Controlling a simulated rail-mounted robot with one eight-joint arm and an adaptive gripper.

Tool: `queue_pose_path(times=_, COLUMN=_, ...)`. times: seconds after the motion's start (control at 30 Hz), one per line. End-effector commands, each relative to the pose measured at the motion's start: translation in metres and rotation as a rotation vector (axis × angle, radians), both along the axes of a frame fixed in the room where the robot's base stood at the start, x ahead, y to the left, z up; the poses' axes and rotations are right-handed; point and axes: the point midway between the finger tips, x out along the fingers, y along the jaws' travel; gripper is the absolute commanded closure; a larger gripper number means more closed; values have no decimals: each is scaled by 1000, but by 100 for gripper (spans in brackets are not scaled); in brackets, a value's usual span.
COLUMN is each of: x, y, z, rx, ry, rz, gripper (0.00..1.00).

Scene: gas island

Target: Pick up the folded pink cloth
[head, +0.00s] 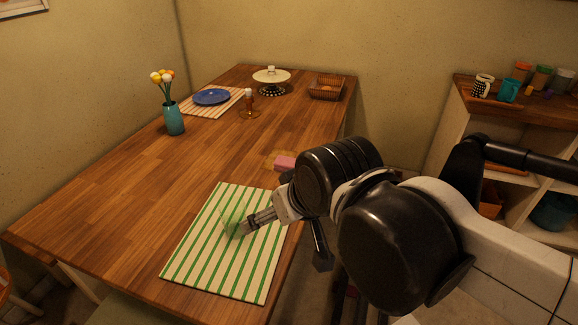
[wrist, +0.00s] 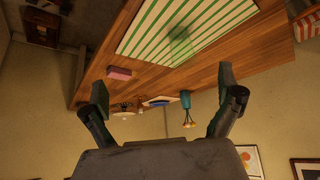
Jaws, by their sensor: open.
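The folded pink cloth (head: 284,163) is a small pink block shape near the right edge of the wooden table, partly beside my arm in the head view. It also shows in the wrist view (wrist: 119,73), left of centre and near the left fingertip in the picture. My gripper (head: 252,222) is over the green-striped placemat, nearer the front than the cloth and apart from it. In the wrist view my gripper (wrist: 162,86) has its two fingers spread wide with nothing between them.
A see-through green object (head: 232,225) stands on the striped placemat (head: 205,250), close to my fingertips. A teal vase (head: 173,119), blue plate (head: 211,97), amber bottle (head: 249,104), cake stand (head: 271,77) and basket (head: 326,88) stand farther back. The table's left middle is clear.

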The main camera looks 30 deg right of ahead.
Motion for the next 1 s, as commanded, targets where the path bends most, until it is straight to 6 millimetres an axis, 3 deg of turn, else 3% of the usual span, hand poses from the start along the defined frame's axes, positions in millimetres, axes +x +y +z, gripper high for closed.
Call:
queue_pose_path(times=0.27, x=16, y=-5, z=14, rx=13, ry=26, rz=-31, gripper=0)
queue_pose_path(times=0.6, x=86, y=-31, z=51, rx=66, ry=140, rz=-174, gripper=0)
queue_pose_path(times=1.0, x=179, y=-74, z=63, rx=129, ry=274, rz=-350, gripper=0)
